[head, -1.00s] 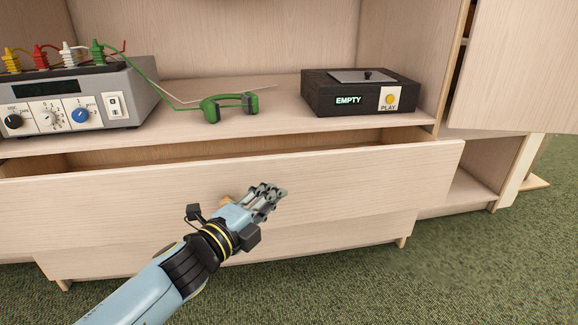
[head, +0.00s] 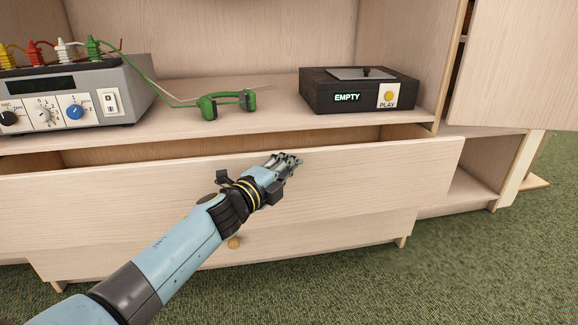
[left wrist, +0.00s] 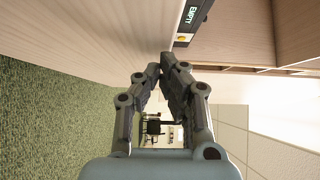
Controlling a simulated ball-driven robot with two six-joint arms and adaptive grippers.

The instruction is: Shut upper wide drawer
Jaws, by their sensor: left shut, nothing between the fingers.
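The upper wide drawer (head: 360,178) is a pale wood front in the head view, pulled out, with a dark gap showing between it and the shelf above. My left gripper (head: 291,159) is shut and empty, in front of the drawer face near its top edge. In the left wrist view the shut fingertips (left wrist: 168,66) are close to the pale wood face (left wrist: 90,35); I cannot tell whether they touch it. A round wooden knob (head: 234,242) shows below my forearm. My right gripper is not in view.
On the shelf stand a grey device with dials (head: 85,95), green headphones (head: 228,103) and a black player box (head: 340,92) reading EMPTY. An open cabinet door (head: 520,65) is at the right. Green carpet (head: 460,270) in front is clear.

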